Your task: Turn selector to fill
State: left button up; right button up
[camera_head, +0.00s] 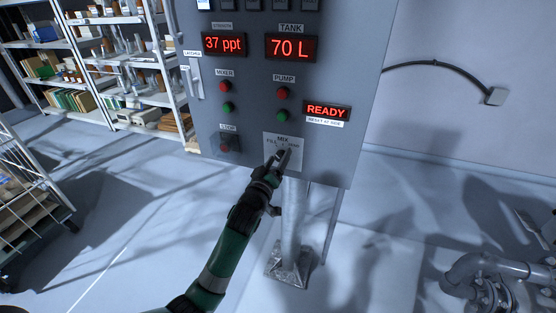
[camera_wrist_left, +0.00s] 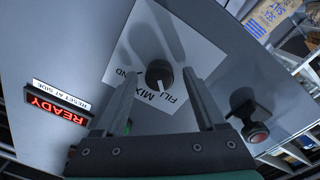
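The selector (camera_wrist_left: 158,74) is a dark round knob with a white mark, on a pale label plate (camera_head: 270,144) low on the grey control panel. In the left wrist view its mark points towards the lettering, around MIX and FILL; the exact setting is hard to tell. My left gripper (camera_head: 279,158) is at the plate in the head view and hides most of the knob. In the left wrist view its two dark fingers are apart, one to each side of the knob, with gaps visible. My right gripper is not in view.
The panel (camera_head: 245,110) carries red and green mixer and pump buttons, a stop button (camera_head: 226,146) left of the plate, and a lit READY display (camera_head: 326,112). Shelves (camera_head: 115,60) stand at the left, pipework (camera_head: 490,275) at the lower right. Open floor lies below the panel.

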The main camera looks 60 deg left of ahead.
pick_arm(q)
jog(key=p+v, duration=0.2)
jog(key=v, duration=0.9)
jog(key=shift+s+d+p, duration=0.15)
jog(key=shift+d+p, duration=0.1)
jog(key=shift+p, duration=0.15)
